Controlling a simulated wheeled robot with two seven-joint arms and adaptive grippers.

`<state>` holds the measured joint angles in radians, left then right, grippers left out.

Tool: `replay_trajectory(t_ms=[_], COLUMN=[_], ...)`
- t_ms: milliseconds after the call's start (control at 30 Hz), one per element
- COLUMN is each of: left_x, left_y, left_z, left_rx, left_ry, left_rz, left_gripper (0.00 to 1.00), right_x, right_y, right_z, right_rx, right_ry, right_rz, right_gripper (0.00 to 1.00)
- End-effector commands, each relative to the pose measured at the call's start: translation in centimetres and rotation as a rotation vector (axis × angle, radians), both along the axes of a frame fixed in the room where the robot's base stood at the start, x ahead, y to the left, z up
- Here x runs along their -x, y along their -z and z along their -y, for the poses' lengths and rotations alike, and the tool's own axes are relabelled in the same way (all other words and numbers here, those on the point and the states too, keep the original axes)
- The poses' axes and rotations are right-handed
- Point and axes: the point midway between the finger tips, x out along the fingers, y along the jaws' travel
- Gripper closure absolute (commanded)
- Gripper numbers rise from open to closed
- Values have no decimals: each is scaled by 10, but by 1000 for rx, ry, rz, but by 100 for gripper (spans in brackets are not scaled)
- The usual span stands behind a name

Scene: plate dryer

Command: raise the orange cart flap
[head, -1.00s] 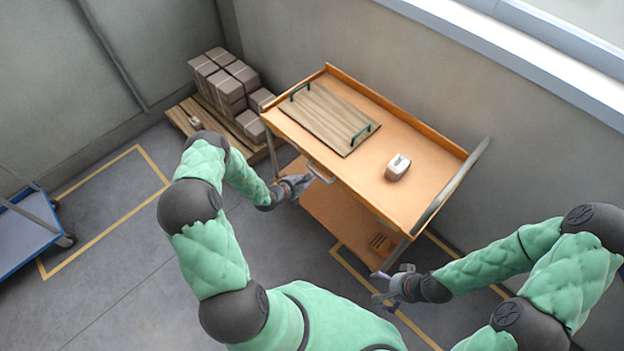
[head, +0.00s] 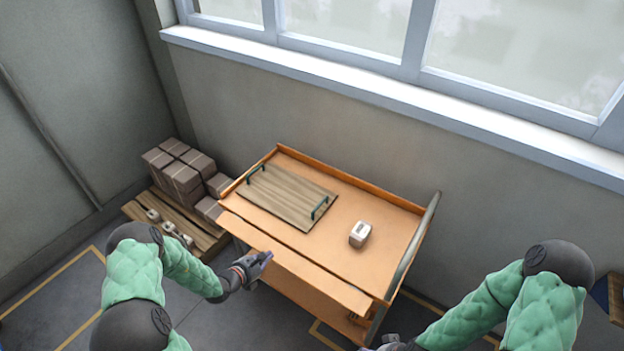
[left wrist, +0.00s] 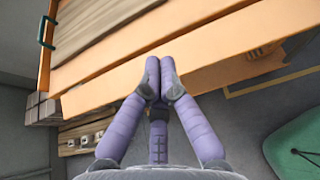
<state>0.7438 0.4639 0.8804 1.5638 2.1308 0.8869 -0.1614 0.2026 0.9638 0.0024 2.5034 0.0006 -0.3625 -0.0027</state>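The orange cart (head: 345,205) stands by the wall. Its flap (head: 310,280) runs along the near long side as an orange strip, about level with the top, with a thin seam between. In the left wrist view the flap (left wrist: 200,42) crosses above my fingers. My left gripper (head: 266,256) is at the flap's outer edge, left of its middle. In the wrist view its purple fingertips (left wrist: 159,62) are together with nothing seen between them, at the edge; contact is unclear. My right gripper (head: 388,345) is cut off at the bottom edge, its fingers unclear.
A wooden tray (head: 290,197) with green handles and a small whitish block (head: 360,234) sit on the cart top. Stacked boxes (head: 180,175) on a pallet stand left of the cart. A wall and window lie behind.

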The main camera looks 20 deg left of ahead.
Motion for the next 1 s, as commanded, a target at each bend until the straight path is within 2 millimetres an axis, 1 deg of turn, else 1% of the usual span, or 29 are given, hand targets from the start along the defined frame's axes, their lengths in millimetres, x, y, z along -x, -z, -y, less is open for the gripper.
replay_trajectory(t_ms=[100,167,267,333,367,400,467,500,567,600,700,800,900,1000], left_x=[0,1,8,19,27,39,60,76,100,116,155,188,214,230], left_y=[0,2,9,18,24,30,41,47,56,62,75,87,97,107], left_z=[0,4,24,52,66,85,112,128,147,157,175,182,183,181], left_rx=[0,1,-4,-16,-23,-38,-70,-94,-138,-171,-269,-383,-515,-658], left_ry=[1,13,91,200,258,347,488,582,721,813,1034,1245,1444,1624], left_rz=[0,-5,-33,-70,-91,-119,-159,-183,-215,-232,-260,-263,-240,-182], left_gripper=[100,100,100,100,100,100,100,100,100,100,100,100,100,100], right_x=[0,0,0,0,0,0,0,0,0,0,0,0,0,0], right_y=[0,1,4,7,9,12,16,19,23,25,32,38,44,50], right_z=[0,0,0,0,0,0,0,0,0,0,0,0,0,0], right_rx=[0,0,0,0,0,0,0,0,0,0,0,0,0,0], right_ry=[0,0,0,0,0,0,0,0,0,0,0,0,0,0], right_rz=[0,0,0,0,0,0,0,0,0,0,0,0,0,0], right_gripper=[1,1,1,1,1,1,1,1,1,1,1,1,1,1])
